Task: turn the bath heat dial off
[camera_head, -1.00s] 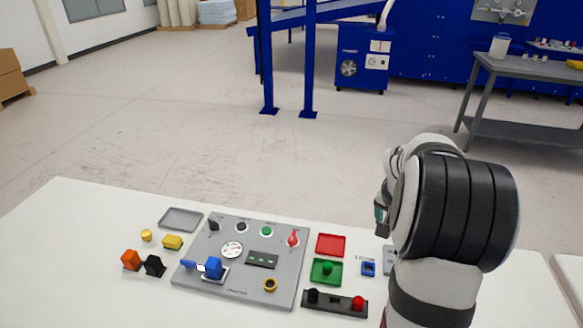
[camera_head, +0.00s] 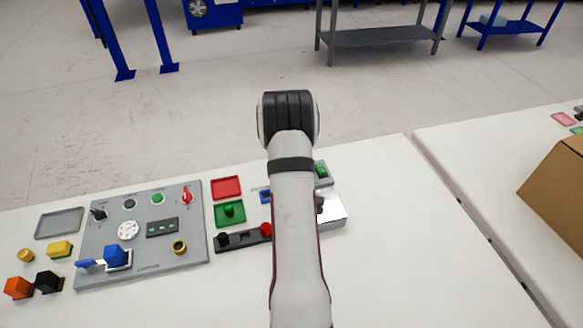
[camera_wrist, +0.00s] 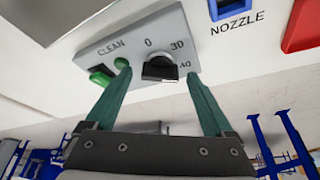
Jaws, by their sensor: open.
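A black dial (camera_wrist: 160,68) sits on a small grey panel (camera_wrist: 135,42) in the wrist view, with the marks 0, 30 and 40 around it. I cannot tell exactly which mark it points at. My gripper (camera_wrist: 158,76) is open, its two teal fingers apart on either side of the dial in the picture; contact is not clear. A green switch (camera_wrist: 101,76) by the word CLEAN is near the left finger. In the head view, part of a grey panel with a green button (camera_head: 322,170) shows beside my arm, which hides my gripper and the dial.
A blue nozzle switch (camera_wrist: 233,8) and a red piece (camera_wrist: 303,25) are above right in the wrist view. In the head view, a large grey control board (camera_head: 100,265) lies left, with a black strip (camera_head: 240,240) near my arm.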

